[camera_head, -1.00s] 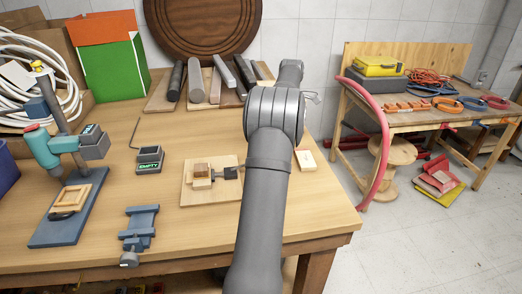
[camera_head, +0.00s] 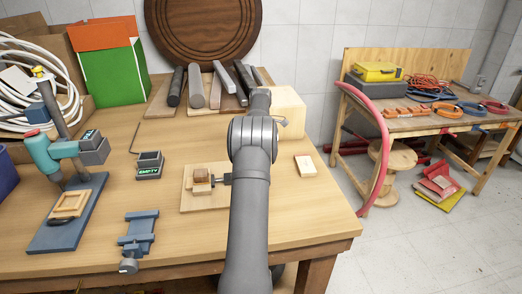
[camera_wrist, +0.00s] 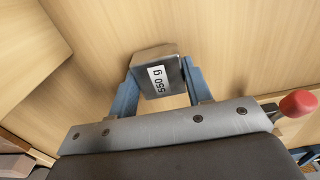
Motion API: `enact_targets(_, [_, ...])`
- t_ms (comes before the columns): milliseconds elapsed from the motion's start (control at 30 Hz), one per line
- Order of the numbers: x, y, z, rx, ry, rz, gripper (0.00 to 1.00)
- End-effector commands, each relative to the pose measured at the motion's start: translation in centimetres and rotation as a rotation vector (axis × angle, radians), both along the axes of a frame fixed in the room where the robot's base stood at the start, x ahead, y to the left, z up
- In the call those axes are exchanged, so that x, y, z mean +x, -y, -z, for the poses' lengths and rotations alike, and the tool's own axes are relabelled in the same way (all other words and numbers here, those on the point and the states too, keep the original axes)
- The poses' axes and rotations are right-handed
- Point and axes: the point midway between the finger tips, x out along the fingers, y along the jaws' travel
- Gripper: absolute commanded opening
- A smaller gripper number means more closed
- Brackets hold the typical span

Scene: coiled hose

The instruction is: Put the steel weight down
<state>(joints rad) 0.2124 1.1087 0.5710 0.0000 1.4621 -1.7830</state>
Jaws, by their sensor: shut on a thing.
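The steel weight (camera_wrist: 176,72) is a small grey block with a white label reading 550 g, seen in the wrist view. My gripper (camera_wrist: 158,76) is shut on it, with a blue finger on each side. Bare-looking wood lies behind the weight; I cannot tell whether the weight touches it. In the head view my arm hides the gripper and the weight. The wooden workbench (camera_head: 100,262) reaches under the arm.
A board with a clamp (camera_head: 207,200) is left of the arm. Bars on a rack (camera_head: 200,100) stand behind. The front right bench top is clear.

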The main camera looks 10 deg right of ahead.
Motion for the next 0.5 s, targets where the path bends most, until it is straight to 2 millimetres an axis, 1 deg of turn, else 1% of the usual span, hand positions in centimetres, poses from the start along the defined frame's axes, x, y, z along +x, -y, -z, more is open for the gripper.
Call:
enact_targets(33, [-0.02,0.01,0.49,0.000,0.000,0.000,0.04])
enact_targets(100, [0.00,0.02,0.83,0.000,0.002,0.000,0.04])
enact_targets(433, [0.00,0.03,1.14,0.000,0.002,0.000,0.04])
enact_targets(467, [-0.03,0.02,1.29,0.000,0.000,0.000,0.47])
enact_targets(500, [-0.03,0.03,1.26,0.000,0.000,0.000,0.55])
